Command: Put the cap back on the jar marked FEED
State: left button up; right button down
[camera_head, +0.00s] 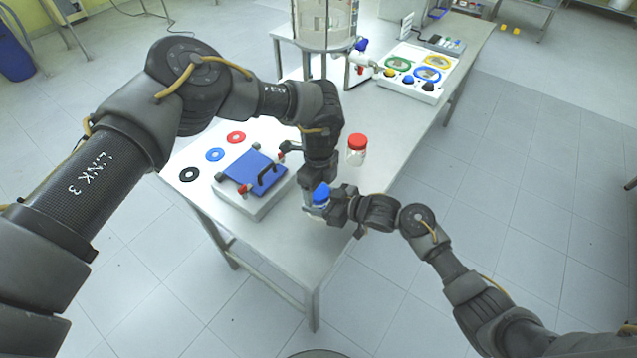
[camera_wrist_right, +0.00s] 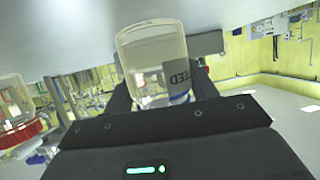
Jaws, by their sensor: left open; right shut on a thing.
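The FEED jar (camera_wrist_right: 153,62) is a clear jar with part of its dark lettering showing in the right wrist view, where it appears upside down. My right gripper (camera_head: 331,207) is shut on it near the table's front right edge. The blue cap (camera_head: 321,193) sits at the top of this jar in the head view. Whether it is screwed down or only resting there I cannot tell. My left gripper (camera_head: 321,180) points down just above the blue cap and is open. Its fingers are partly hidden, and I cannot tell whether they touch the cap.
A jar with a red cap (camera_head: 357,142) stands behind, near the right edge. A glass reactor (camera_head: 325,22) stands at the back.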

pick_arm(q)
jog(key=shift+c, duration=0.2)
jog(key=c, duration=0.9)
jog(key=m, duration=0.6)
jog(key=shift+m, duration=0.3)
jog(key=shift+c, duration=0.2)
jog(key=o, duration=1.1)
jog(key=shift+c, duration=0.2)
jog(key=shift+r, duration=0.1)
jog(key=shift+r, duration=2.2)
